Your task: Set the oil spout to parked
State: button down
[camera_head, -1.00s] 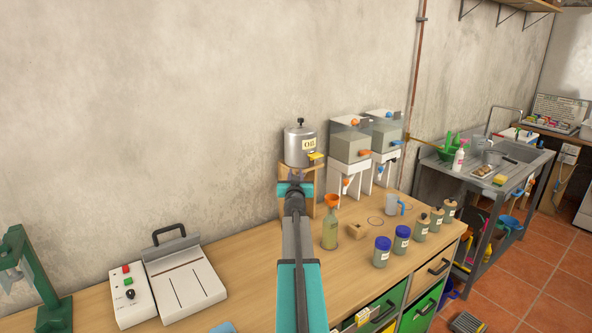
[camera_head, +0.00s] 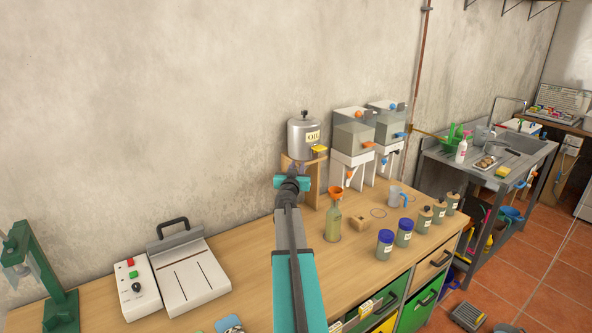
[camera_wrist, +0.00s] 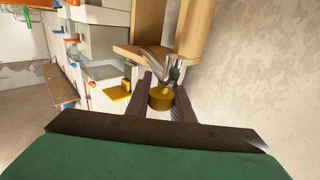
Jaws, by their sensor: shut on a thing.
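The oil can (camera_head: 303,138) is a grey metal drum with a black lid knob and an OIL label. It stands on a wooden stand (camera_head: 311,185) against the wall. A flat yellow piece (camera_head: 320,149) sticks out low on its front; a yellow square piece also shows in the wrist view (camera_wrist: 117,93). My gripper (camera_head: 291,183) is in front of the stand, below the can. In the wrist view, my gripper (camera_wrist: 163,86) is shut on a brass-coloured end piece (camera_wrist: 160,98) below a metal spout (camera_wrist: 152,60). The fingers hide part of it; the spout's setting is unclear.
A green bottle with an orange funnel (camera_head: 333,215) stands right of my arm. Lidded jars (camera_head: 385,243), a wooden block (camera_head: 359,224) and a jug (camera_head: 395,196) are farther right. Two dispensers (camera_head: 353,135) stand beside the can.

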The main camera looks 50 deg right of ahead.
jog(key=shift+w+a+f+g+b, duration=0.25)
jog(key=shift+a+f+g+b, duration=0.15)
jog(key=shift+b, duration=0.1)
dwell(0.4)
jog(key=c, duration=1.5)
grip_release()
jog(key=shift+w, duration=0.1)
jog(key=shift+c, duration=0.2)
jog(key=shift+d+r, duration=0.1)
jog(key=shift+d, duration=0.05)
jog(key=shift+s+a, duration=0.2)
jog(key=shift+s, duration=0.05)
jog(key=b+v, duration=0.1)
jog(key=v, duration=1.2)
jog(key=shift+a, duration=0.2)
jog(key=shift+s, duration=0.1)
